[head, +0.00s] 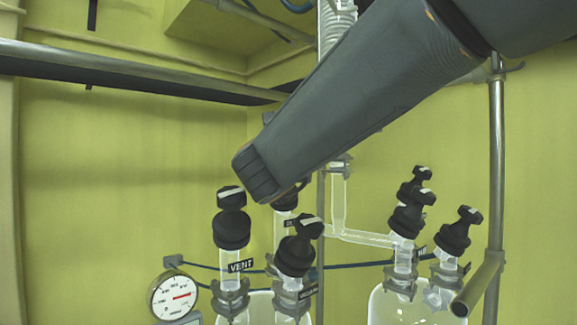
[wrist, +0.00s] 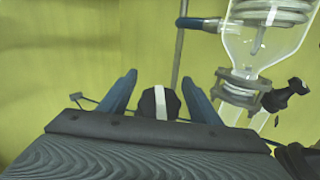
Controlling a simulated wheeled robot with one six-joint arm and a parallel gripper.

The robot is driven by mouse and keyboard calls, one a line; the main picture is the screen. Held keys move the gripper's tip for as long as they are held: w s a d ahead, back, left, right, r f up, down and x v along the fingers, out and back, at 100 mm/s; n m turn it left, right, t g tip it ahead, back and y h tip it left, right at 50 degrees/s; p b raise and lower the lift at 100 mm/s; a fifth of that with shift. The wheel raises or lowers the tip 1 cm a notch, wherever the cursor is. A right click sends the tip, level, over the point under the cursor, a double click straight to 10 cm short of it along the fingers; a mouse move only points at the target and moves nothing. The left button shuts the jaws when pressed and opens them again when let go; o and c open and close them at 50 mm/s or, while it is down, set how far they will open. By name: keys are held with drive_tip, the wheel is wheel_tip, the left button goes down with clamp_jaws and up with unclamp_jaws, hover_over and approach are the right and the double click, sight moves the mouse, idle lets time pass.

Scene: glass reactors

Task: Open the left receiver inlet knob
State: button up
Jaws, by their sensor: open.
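The left receiver (head: 262,308) at the bottom centre of the head view carries several black knobs on glass necks. One is the knob on the neck labelled VENT (head: 232,225). Another is at the front right, labelled VACUUM (head: 297,250). A third knob (head: 286,198) stands behind them, mostly hidden by my arm, its label only partly visible; it looks like the inlet knob. In the wrist view, my gripper (wrist: 160,78) is open, with a black knob with a white stripe (wrist: 160,103) between its blue fingers. I cannot tell whether they touch it. The fingers are hidden in the head view.
A second glass vessel (head: 400,305) with several black knobs stands at the right. A pressure gauge (head: 174,296) is at lower left. A glass column (head: 338,205) rises behind my arm. A metal post (head: 496,160) stands at the right.

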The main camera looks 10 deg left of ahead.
drive_tip(key=c, duration=1)
drive_tip(key=shift+d+f, duration=0.1)
drive_tip(key=shift+c, duration=0.3)
drive_tip(key=shift+n+y+b, duration=0.3)
drive_tip(key=shift+n+b, duration=0.1)
drive_tip(key=shift+b, duration=0.55)
